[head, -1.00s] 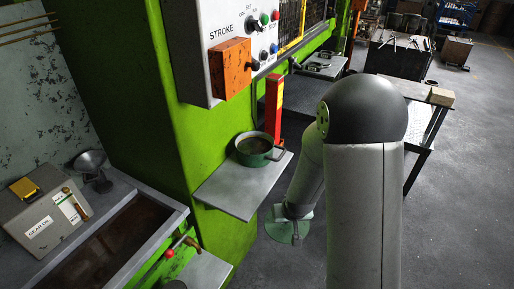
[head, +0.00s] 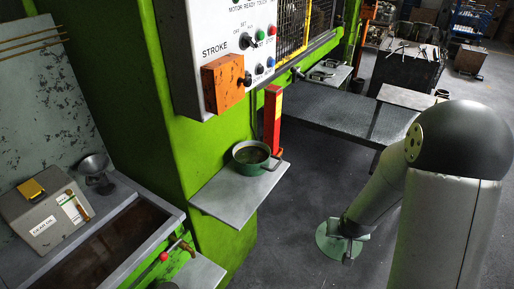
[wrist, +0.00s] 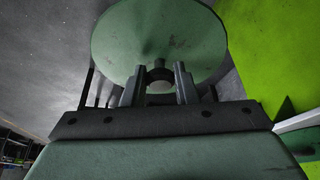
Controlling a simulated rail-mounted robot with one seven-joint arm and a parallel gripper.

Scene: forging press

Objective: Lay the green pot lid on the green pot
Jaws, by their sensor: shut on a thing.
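The green pot (head: 251,156) stands upright and open on a grey shelf (head: 238,190) fixed to the green press, with dark contents inside. The green pot lid (head: 327,243) is held out over the floor, right of and below the pot in the head view, and apart from it. My gripper (head: 345,240) is shut on the lid. In the wrist view the lid (wrist: 158,38) shows as a wide green disc in front of my gripper (wrist: 160,85), whose two fingers close on its knob.
A red and yellow post (head: 272,118) stands just behind the pot. A control panel with an orange box (head: 227,84) juts out above the shelf. A trough (head: 100,245) with a red-knobbed lever is at lower left. A dark table (head: 345,112) stands behind; open floor lies to the right.

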